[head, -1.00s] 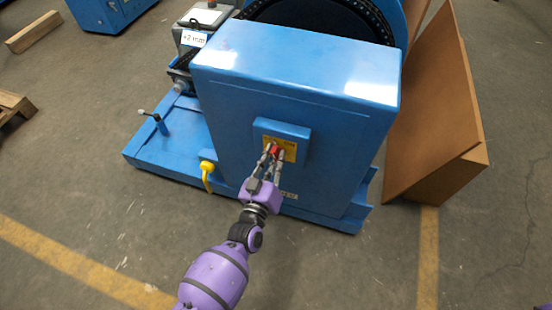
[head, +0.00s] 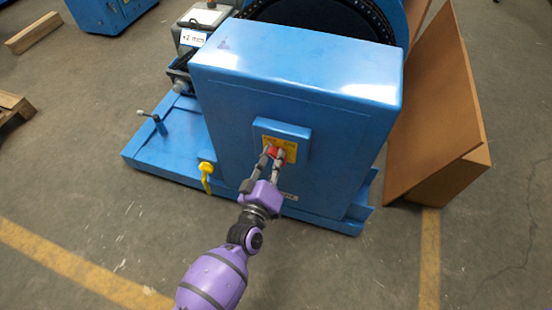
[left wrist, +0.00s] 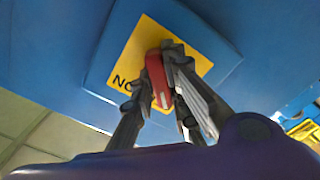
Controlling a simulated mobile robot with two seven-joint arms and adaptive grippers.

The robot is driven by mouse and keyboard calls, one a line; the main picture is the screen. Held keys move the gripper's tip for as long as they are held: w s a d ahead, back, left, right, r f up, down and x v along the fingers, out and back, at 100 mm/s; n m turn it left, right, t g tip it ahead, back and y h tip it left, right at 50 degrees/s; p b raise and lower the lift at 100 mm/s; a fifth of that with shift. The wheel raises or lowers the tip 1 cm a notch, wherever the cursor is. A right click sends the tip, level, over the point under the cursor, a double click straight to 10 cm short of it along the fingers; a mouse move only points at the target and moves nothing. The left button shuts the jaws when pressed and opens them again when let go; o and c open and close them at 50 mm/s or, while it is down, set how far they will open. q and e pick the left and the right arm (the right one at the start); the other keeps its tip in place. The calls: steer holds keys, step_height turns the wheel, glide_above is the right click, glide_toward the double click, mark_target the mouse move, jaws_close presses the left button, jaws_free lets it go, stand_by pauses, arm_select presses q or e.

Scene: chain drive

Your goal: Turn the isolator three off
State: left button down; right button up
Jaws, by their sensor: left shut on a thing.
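The isolator (head: 285,144) is a yellow plate with a red handle on the front of a blue cabinet (head: 330,190). My left gripper (head: 272,156) is at the red handle, its fingers on either side of it. In the left wrist view the red handle (left wrist: 157,80) stands tilted slightly from upright between the fingers of the gripper (left wrist: 163,85), which is shut on it. The yellow plate (left wrist: 124,68) behind it shows part of a word starting with "NO"; the rest is hidden. My right gripper is not in view.
A yellow hanging handle (head: 206,176) is on the left of the cabinet. A blue base (head: 150,150) with a small lever (head: 154,119) extends left. A brown panel (head: 435,110) leans at the right. The floor in front is clear.

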arm_select(q)
steer(key=c, duration=1.7)
jaws_free()
steer(key=v, duration=1.2)
